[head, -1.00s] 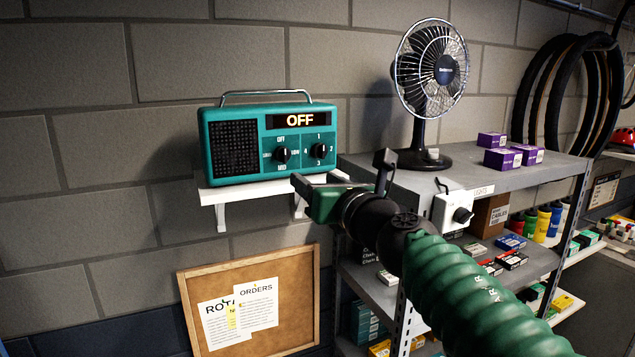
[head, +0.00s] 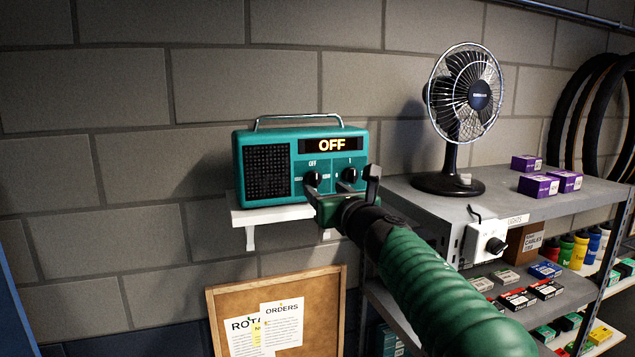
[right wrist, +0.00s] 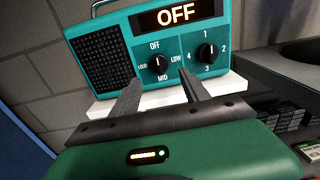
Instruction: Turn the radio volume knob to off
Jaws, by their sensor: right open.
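The teal radio (head: 267,139) stands on a small white wall shelf, and its display (head: 331,145) reads OFF. The volume knob (right wrist: 158,64), marked OFF, LOW, MID and LOUD, is the left of two black knobs on its face. Its pointer seems to be up toward OFF, but it is small. My right gripper (right wrist: 160,86) is open and empty in front of the radio. In the right wrist view its fingertips lie just below the volume knob, one to each side, apart from it. In the head view the gripper (head: 342,182) covers part of the radio's lower face. My left gripper is not in view.
The channel knob (right wrist: 207,51), numbered 1 to 4, sits close to the right of the volume knob. The white shelf (head: 268,213) juts out below. A fan (head: 465,95) and purple boxes stand on the grey shelving at right. A corkboard (head: 330,290) is below.

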